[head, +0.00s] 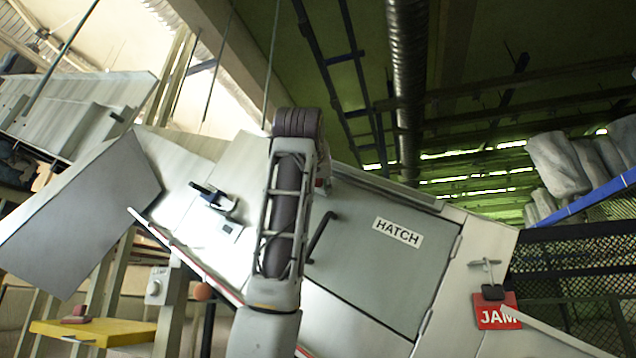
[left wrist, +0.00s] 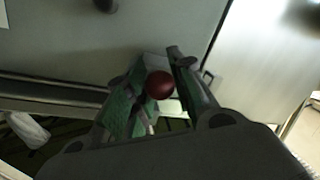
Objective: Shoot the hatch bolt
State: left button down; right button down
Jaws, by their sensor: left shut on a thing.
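The grey hatch door (head: 365,270) is in the sloping metal chute and bears a white HATCH label (head: 397,232). A dark bar handle (head: 320,238) is on the door, left of the label. In the left wrist view a dark red round knob (left wrist: 159,85), seemingly the bolt's, sits between the fingers of my left gripper (left wrist: 155,78). The gripper is shut on it, at the edge of the grey panel (left wrist: 160,30). The bolt's bar and keeper are mostly hidden by the fingers. In the head view my left arm covers this spot. My right gripper is not in view.
A red JAM sign (head: 497,314) hangs on the chute, right of the hatch. A black lever (head: 212,196) stands out on the left part of the chute. A yellow step (head: 80,330) is at lower left. Grey bags (head: 555,165) lie at upper right.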

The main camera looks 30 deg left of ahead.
pick_arm(q)
jog(key=a+r, duration=0.1)
jog(key=s+a+r+p, duration=0.1)
jog(key=shift+a, duration=0.35)
dwell(0.4)
jog(key=c, duration=1.2)
grip_release()
jog(key=shift+w+a+f, duration=0.1)
jog(key=shift+a, duration=0.05)
jog(key=v, duration=1.2)
